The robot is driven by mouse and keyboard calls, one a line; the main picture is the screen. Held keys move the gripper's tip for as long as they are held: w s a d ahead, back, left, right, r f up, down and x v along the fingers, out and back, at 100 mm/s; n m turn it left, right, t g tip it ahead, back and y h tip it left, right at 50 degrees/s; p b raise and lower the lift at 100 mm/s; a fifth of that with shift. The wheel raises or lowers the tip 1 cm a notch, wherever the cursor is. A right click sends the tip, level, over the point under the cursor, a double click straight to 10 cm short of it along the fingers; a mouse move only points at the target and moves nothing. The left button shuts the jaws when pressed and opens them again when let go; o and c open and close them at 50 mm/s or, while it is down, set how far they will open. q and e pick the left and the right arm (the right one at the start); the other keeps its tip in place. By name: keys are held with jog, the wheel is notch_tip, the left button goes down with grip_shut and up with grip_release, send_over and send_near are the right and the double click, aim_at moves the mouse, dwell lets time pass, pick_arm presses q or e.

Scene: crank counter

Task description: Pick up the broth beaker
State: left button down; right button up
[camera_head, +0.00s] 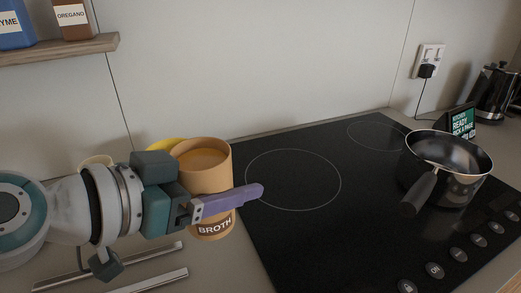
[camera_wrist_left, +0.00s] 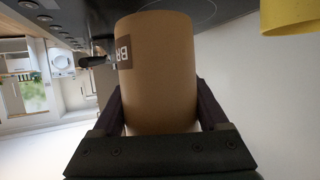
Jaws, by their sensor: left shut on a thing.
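The broth beaker (camera_head: 217,172) is a tan-orange cylinder with a brown BROTH label, upright at the left edge of the hob, with orange-brown contents showing at its top. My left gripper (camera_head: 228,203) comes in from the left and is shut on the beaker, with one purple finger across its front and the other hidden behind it. In the left wrist view the beaker (camera_wrist_left: 160,70) fills the space between the two dark fingers. I cannot tell whether its base touches the counter. My right gripper is not in view.
A yellow vessel (camera_head: 164,147) stands close behind the beaker, partly hidden. The black hob (camera_head: 290,215) is clear on its left, with a dark pan (camera_head: 450,165) at the right. Metal rails (camera_head: 150,281) lie in front. A shelf (camera_head: 70,48) with jars hangs upper left.

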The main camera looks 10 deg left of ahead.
aim_at(221, 142)
pick_arm(q)
jog(key=shift+r+p, duration=1.1)
jog(key=shift+r, duration=4)
jog(key=shift+w+d, duration=0.1)
